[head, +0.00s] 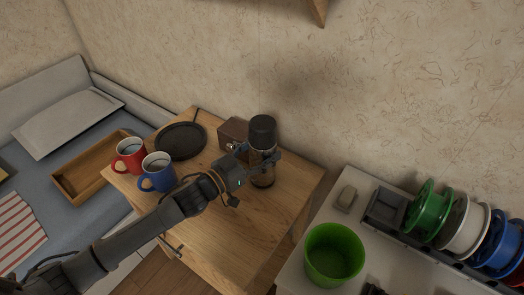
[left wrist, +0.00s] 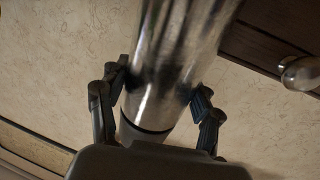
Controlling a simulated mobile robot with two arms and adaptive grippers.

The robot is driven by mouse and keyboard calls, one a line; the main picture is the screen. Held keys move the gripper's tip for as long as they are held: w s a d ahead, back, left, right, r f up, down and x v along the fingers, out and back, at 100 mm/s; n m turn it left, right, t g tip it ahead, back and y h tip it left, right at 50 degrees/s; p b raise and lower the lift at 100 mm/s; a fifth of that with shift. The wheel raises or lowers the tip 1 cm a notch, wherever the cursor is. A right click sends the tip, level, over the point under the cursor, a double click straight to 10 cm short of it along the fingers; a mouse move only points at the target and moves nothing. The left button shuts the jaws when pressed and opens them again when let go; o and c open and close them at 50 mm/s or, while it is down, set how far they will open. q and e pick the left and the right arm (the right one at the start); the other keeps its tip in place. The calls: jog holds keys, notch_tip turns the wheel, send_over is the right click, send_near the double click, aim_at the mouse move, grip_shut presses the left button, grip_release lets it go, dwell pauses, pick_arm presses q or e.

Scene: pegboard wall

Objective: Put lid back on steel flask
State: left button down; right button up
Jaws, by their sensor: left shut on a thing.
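The steel flask (head: 262,172) stands upright on the wooden table, close to the wall. The black lid (head: 262,129) sits at its top; whether it is fully seated cannot be told. My left gripper (head: 259,159) is shut on the flask's body, below the lid. In the left wrist view the shiny flask (left wrist: 170,70) runs between the two fingers (left wrist: 158,100), with a dark end (left wrist: 143,133) near the palm. A dark shape at the bottom edge of the head view may be part of my right gripper; its jaws cannot be made out.
A brown box (head: 234,130) with a metal knob stands beside the flask. A black plate (head: 181,140), red mug (head: 130,155) and blue mug (head: 157,174) are on the table's left. A green bin (head: 334,254) and spools (head: 433,207) stand on the white surface at right. The table front is clear.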

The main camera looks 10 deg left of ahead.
dwell(0.3)
pick_arm(q)
jog(key=shift+f, duration=0.15)
jog(key=shift+c, duration=1.3)
grip_release()
jog(key=shift+s+a, duration=0.1)
jog(key=shift+s, duration=0.1)
jog(key=p+v, duration=0.3)
jog(key=v, duration=0.8)
jog(key=shift+s+a, duration=0.15)
jog(key=shift+a, duration=0.1)
